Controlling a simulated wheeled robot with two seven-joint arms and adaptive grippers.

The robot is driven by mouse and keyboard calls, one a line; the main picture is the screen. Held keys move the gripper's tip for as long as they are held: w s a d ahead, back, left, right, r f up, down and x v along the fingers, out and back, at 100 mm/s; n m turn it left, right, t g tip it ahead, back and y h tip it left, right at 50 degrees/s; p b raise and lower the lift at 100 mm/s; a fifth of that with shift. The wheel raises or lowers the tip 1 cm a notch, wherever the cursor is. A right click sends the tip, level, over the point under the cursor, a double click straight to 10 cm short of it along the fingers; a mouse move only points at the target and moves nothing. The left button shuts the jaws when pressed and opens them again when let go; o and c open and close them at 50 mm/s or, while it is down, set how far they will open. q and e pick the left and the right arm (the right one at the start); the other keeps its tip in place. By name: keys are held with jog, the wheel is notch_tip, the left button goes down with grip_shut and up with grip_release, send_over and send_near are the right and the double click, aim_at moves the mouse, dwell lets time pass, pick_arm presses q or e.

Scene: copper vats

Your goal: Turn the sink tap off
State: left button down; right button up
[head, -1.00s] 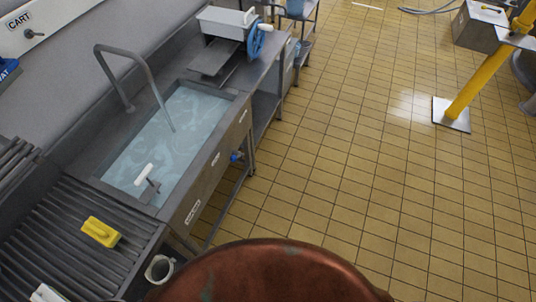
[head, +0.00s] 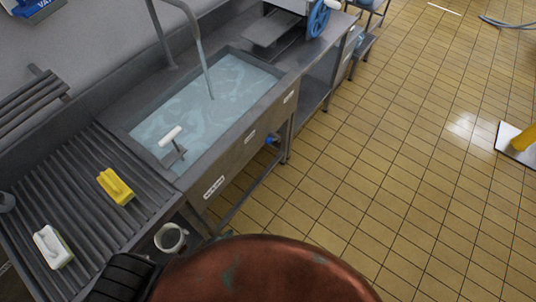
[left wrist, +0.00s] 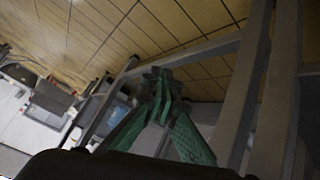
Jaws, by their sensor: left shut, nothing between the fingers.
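The steel sink (head: 188,183) holds water. A bent spout (head: 188,12) rises at its back edge, and a thin pale stream seems to fall from it into the water. A white T-shaped handle (head: 170,136) on a metal stem stands at the sink's near left end. A small blue part (head: 272,139) shows under the sink's front. I cannot tell which part works the tap. My left gripper (left wrist: 158,78), with green fingers, is shut and empty near metal frame bars in the left wrist view. A black part of my left arm shows at the head view's bottom left. My right gripper is out of view.
A ribbed steel drainboard (head: 75,180) bears a yellow brush (head: 115,187) and a white brush (head: 52,247). A grey cup-like holder (head: 171,238) hangs by the sink's near corner.

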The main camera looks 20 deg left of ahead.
pick_arm(q)
jog(key=w+d+r+n+t+h+b, duration=0.1)
jog(key=w+d+r+n+t+b, duration=0.25)
jog(key=w, duration=0.65)
jog(key=w+d+r+n+t+h+b, duration=0.1)
jog(key=w+d+r+t+b, duration=0.1)
jog(key=w+r+t+b, duration=0.45)
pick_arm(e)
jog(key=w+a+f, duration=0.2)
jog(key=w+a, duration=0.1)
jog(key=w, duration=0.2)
pick_arm(q)
jog(key=w+d+r+n+t+y+b, duration=0.1)
jog(key=w+d+r+n+t+b, duration=0.2)
jog(key=w+r+n+t+b, duration=0.5)
notch_tip(320, 180, up, 4)
jog(key=n+b, duration=0.4)
jog(key=b, duration=0.3)
jog(key=shift+d+r+y, duration=0.2)
jog(key=shift+r+y, duration=0.05)
jog(key=shift+y, duration=0.05)
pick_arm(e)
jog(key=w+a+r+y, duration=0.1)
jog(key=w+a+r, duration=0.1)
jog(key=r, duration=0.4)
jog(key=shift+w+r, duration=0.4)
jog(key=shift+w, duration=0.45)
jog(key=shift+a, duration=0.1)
